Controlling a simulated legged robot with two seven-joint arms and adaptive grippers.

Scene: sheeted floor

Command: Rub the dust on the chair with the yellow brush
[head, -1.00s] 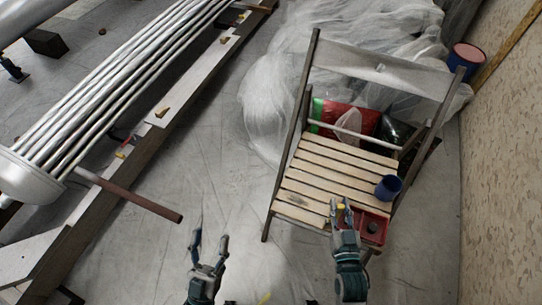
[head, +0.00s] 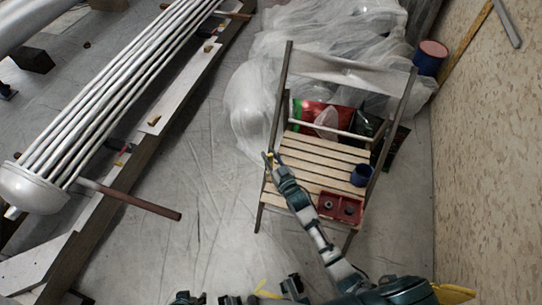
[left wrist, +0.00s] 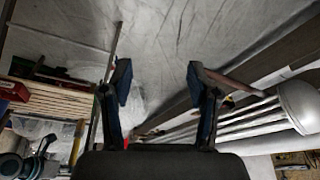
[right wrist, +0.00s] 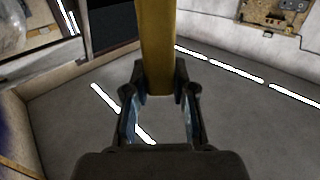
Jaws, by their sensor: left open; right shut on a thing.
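The wooden folding chair (head: 327,152) stands on the sheeted floor, with pale seat slats and a grey backrest. Its slats also show at the left of the left wrist view (left wrist: 50,103). The bristles cannot be made out. My left gripper (left wrist: 158,85) is open and empty.
A blue cup (head: 361,175) and a red tray (head: 340,208) stand on the seat's right side. Plastic sheeting (head: 310,45) lies behind the chair, beside a blue-and-red bucket (head: 431,57). A wall (head: 485,170) bounds the right. Floor left of the chair is clear.

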